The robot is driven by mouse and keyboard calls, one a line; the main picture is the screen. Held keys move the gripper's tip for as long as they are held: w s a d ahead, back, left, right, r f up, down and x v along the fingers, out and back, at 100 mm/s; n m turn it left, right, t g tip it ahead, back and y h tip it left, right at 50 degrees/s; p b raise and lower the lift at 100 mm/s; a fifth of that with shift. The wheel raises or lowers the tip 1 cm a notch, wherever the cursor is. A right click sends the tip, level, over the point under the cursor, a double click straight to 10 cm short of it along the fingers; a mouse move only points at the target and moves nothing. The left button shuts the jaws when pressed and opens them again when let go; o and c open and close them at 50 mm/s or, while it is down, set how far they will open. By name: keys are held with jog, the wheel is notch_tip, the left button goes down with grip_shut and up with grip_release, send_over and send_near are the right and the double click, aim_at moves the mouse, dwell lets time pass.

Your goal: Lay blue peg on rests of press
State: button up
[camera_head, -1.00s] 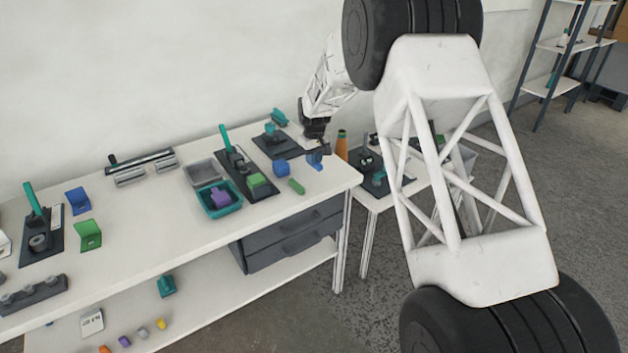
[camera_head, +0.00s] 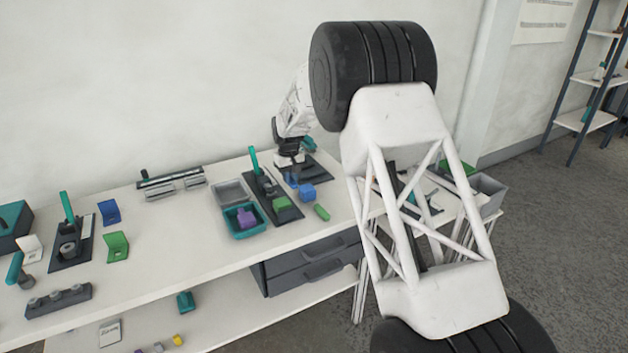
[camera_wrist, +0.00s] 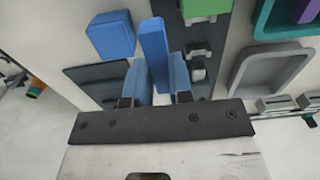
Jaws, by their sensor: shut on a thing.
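My gripper (camera_wrist: 155,88) is shut on the blue peg (camera_wrist: 153,48), a long bar that points away from the wrist between the two fingers. In the head view the gripper (camera_head: 291,168) hangs over the right part of the bench, and the peg (camera_head: 291,181) shows small below it. A dark press-like fixture (camera_head: 264,184) with a teal lever stands just left of the gripper. In the wrist view, grey notched rests (camera_wrist: 198,50) on its dark base lie right of the peg. I cannot tell the gap between peg and rests.
A blue block (camera_head: 308,192) and a green block (camera_head: 321,212) lie right of the fixture. A green block (camera_head: 283,203) sits on the fixture's front. A grey tray (camera_head: 232,192) and a teal tray (camera_head: 260,216) stand left. A dark plate (camera_head: 322,167) lies behind.

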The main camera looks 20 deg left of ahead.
jog(key=s+a, duration=0.1)
jog(key=a, duration=0.5)
jog(key=shift+s+r, duration=0.25)
jog(key=shift+s, duration=0.1)
jog(key=shift+d+f, duration=0.1)
jog(key=shift+f, duration=2.8)
jog(key=shift+f, duration=0.55)
jog(key=o, duration=1.1)
jog(key=shift+o, duration=0.2)
notch_tip(320, 180, up, 7)
dwell(0.4)
